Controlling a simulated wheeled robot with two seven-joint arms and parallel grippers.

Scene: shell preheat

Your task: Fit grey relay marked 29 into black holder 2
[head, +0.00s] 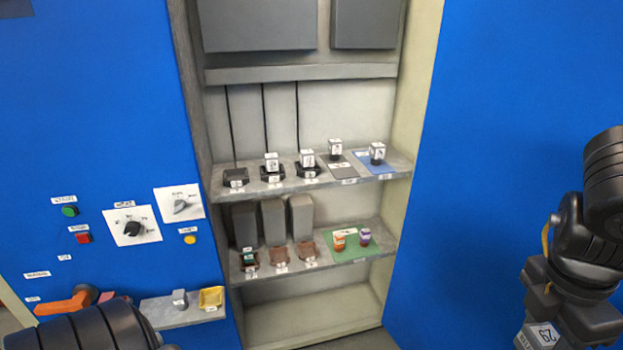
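The grey relay marked 29 (541,336) is at the bottom right, partly cut off by the picture's edge. My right gripper (556,314) is shut on it, well to the right of the cabinet and apart from the shelves. Three black holders stand in a row on the upper shelf. The left black holder (235,178) looks empty. The middle black holder (272,175) and right black holder (308,170) each carry a white-topped relay. The holders' number labels are too small to read. My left arm shows at the bottom left; its gripper is out of view.
A relay stands by a grey mat (344,170), another on a blue mat (390,168). The lower shelf has brown holders (279,257) and a green mat (345,252) with orange and purple parts. A ledge (170,318), orange handle (65,304) and switches are left.

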